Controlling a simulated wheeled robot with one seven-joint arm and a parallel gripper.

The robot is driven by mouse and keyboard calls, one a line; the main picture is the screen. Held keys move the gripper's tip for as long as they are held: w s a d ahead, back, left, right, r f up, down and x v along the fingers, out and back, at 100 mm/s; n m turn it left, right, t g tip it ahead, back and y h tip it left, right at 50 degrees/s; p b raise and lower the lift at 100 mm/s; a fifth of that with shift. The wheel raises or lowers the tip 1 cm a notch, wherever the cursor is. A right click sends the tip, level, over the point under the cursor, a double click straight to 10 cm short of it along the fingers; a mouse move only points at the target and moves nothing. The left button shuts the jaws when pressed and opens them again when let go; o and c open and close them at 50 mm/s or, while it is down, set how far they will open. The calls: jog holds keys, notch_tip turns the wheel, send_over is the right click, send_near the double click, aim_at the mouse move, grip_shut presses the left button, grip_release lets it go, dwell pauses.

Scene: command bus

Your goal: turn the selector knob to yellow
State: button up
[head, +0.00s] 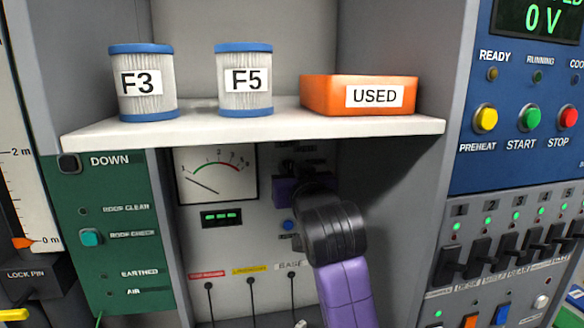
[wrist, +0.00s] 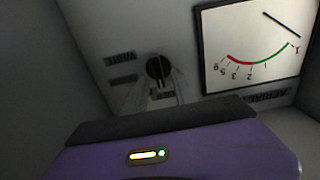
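The selector knob (wrist: 157,68) is small, dark and round on the grey panel in the wrist view. A thin lighter line crosses its face; which colour it points to I cannot tell. My gripper (wrist: 161,84) is right at the knob, its pale fingers reaching up to its lower side. Whether they press on it is too dark to see. Two small labels sit left of the knob, the upper one (wrist: 120,57) reading upside down, apparently WHITE. In the head view my gripper (head: 300,170) is in shadow under the shelf, and the arm hides the knob.
A white shelf (head: 250,125) overhangs the arm, carrying filters F3 (head: 145,100) and F5 (head: 244,100) and an orange USED tray (head: 318,95). A gauge (head: 215,175) is left of my gripper. A grey side wall stands right.

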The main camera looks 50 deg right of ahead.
jog(key=shift+w, duration=0.1)
grip_shut()
jog(key=shift+m, duration=0.3)
jog(key=shift+s+d+f+m+b, duration=0.15)
jog(key=shift+m+b, duration=0.8)
jog(key=shift+m, duration=1.6)
jog(key=shift+s+d+f+m+b, duration=0.15)
jog(key=shift+m+b, duration=0.75)
jog(key=shift+m, duration=1.6)
jog(key=shift+s+d+f+m+b, duration=0.2)
jog(key=shift+m+b, duration=0.75)
jog(key=shift+m, duration=1.6)
jog(key=shift+w, duration=0.15)
